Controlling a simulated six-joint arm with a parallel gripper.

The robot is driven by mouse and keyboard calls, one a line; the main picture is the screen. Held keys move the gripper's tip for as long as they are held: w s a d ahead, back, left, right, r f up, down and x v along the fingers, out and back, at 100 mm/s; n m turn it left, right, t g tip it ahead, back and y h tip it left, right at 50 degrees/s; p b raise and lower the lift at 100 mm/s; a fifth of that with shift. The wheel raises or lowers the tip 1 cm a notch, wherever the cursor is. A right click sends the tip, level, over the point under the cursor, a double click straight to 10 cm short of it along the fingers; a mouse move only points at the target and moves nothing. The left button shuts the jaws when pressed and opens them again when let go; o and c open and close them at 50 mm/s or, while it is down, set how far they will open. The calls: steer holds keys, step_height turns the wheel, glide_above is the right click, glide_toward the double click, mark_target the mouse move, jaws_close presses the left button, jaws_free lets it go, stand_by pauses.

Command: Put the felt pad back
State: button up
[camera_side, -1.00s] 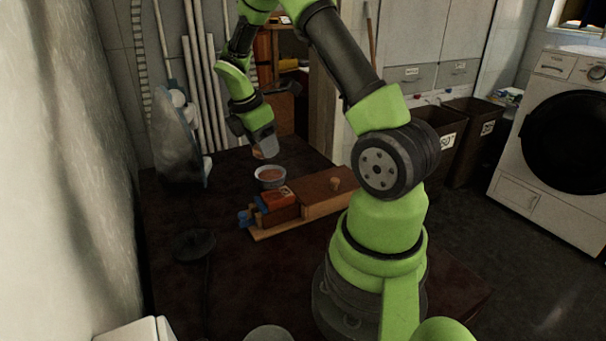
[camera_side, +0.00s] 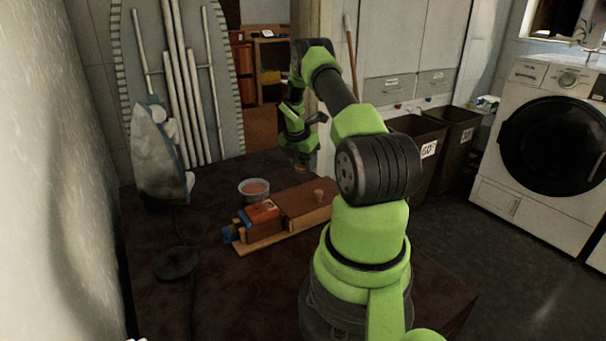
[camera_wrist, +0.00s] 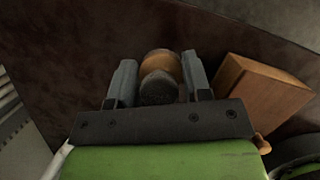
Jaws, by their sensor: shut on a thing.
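My gripper (camera_wrist: 157,72) is shut on a round piece, its two grey fingers on either side of it. The piece has a tan, wood-like part (camera_wrist: 160,62) and a dark grey, fuzzy part (camera_wrist: 158,88) that looks like the felt pad. In the side view my gripper (camera_side: 300,160) is small and dim, above the far part of the dark table, to the right of and beyond the metal bowl (camera_side: 254,190). The bowl holds something reddish brown. A long wooden block (camera_side: 303,203) with a small knob lies nearer, beside an orange box (camera_side: 262,213).
A wooden block (camera_wrist: 262,95) stands to the right of my gripper in the wrist view. An iron (camera_side: 158,155) stands upright at the table's left back. A dark round thing (camera_side: 176,263) lies at the left front. The table around it is mostly bare.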

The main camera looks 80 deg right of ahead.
mark_target(303, 182)
steer(key=shift+f, duration=1.85)
steer(key=o, duration=0.9)
steer(key=shift+f, duration=0.15)
